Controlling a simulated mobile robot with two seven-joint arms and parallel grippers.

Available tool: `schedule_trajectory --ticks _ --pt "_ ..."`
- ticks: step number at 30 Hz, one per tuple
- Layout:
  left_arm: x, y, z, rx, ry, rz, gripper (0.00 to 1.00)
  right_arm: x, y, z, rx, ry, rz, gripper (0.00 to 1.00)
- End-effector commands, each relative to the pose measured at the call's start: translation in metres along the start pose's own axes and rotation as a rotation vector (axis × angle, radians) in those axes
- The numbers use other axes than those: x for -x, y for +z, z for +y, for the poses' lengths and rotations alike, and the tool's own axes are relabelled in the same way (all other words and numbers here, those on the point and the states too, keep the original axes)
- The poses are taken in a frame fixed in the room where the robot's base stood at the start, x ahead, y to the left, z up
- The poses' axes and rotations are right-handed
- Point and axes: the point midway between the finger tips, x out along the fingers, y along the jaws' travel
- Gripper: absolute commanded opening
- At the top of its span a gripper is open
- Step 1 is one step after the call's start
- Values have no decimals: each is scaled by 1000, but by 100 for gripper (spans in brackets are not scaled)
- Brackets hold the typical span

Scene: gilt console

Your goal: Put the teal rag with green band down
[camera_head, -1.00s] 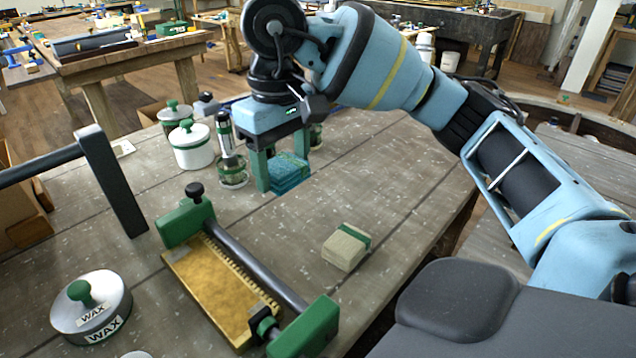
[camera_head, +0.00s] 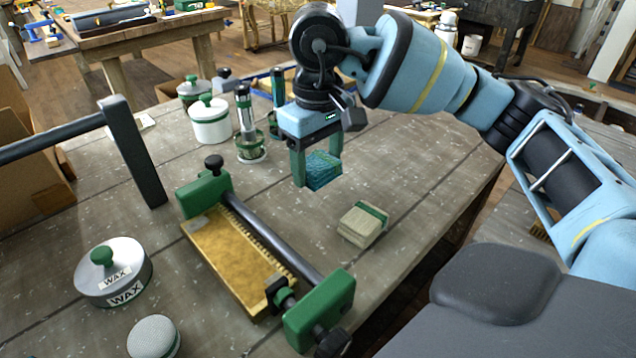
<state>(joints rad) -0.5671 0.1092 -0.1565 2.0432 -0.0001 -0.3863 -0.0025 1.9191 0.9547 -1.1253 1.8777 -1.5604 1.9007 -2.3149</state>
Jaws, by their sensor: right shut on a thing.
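The teal rag (camera_head: 323,171) is a small folded, square stack over the far middle of the worktable (camera_head: 420,170). My right gripper (camera_head: 318,165) points down, its green fingers shut on the rag from either side. The rag's underside is near the tabletop; I cannot tell whether it touches. I cannot make out the green band on it. A cream folded rag with a green band (camera_head: 361,226) lies on the table, nearer and to the right. My left gripper is not in view.
A brass plate with green clamps (camera_head: 235,262) lies in front of the gripper. A wax tin (camera_head: 113,272), a white jar with green lid (camera_head: 210,122) and a glass-based cylinder (camera_head: 248,130) stand to the left. Bare tabletop lies around the cream rag.

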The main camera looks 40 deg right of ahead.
Motion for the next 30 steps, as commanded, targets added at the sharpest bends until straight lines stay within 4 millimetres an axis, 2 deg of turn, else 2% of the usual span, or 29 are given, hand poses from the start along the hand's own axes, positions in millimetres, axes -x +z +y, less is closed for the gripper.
schedule_trajectory --ticks 2,9,12,26,27,30 --pt "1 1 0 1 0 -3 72 -4 0 0 -1 1 -1 36" --pt "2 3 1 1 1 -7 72 -39 1 1 -2 1 -2 36" --pt "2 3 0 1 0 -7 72 -47 0 0 -1 0 -1 36" --pt "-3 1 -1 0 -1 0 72 -54 0 0 -1 -1 0 36" --pt "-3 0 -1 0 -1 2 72 -54 0 0 -1 0 0 65" --pt "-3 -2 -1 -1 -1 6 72 -53 0 0 -1 0 0 78"
